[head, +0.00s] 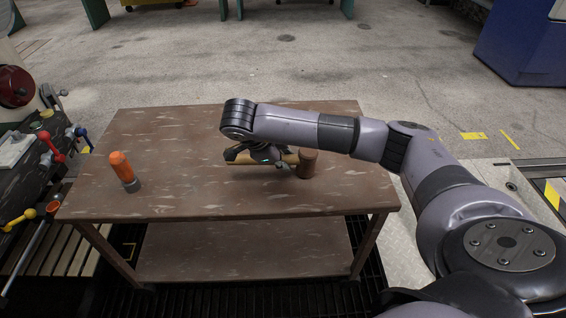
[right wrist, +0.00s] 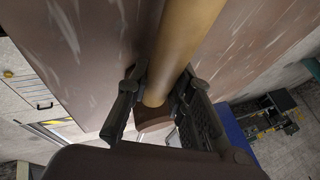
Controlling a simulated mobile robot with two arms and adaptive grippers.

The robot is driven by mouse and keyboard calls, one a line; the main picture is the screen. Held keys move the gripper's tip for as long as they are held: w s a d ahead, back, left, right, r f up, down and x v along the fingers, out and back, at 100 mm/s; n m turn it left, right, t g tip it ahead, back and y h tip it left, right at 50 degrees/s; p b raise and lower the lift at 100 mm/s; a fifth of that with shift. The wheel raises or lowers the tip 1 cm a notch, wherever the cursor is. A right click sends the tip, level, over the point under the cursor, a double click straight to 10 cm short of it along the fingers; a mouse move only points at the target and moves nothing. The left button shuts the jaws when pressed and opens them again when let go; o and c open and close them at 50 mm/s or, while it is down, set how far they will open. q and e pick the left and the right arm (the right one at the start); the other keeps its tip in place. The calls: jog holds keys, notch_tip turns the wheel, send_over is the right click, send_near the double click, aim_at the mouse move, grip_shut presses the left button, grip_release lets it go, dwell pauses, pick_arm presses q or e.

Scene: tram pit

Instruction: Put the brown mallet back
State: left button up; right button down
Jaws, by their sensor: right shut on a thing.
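The brown mallet (head: 307,165) is over the right-middle part of the brown table (head: 190,200), its tan handle pointing left and its dark brown head at the right. My right gripper (head: 268,159) is shut on the handle near the head. In the right wrist view, the tan handle (right wrist: 186,40) runs between the fingers of my right gripper (right wrist: 160,104), with the brown head (right wrist: 154,124) just beyond them. I cannot tell whether the mallet touches the tabletop. My left gripper is not in view.
An orange-handled object (head: 122,168) stands on the table's left side. A control stand with red, blue and yellow levers (head: 45,150) is at the far left. A blue cabinet (head: 525,45) is at the back right. Much of the tabletop is clear.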

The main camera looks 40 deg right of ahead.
jog(key=c, duration=1.9)
grip_release()
jog(key=shift+s+a+f, duration=0.1)
jog(key=shift+s+f, duration=0.05)
jog(key=shift+f, duration=0.25)
jog(key=o, duration=0.3)
jog(key=shift+f, duration=0.1)
jog(key=shift+o, duration=0.8)
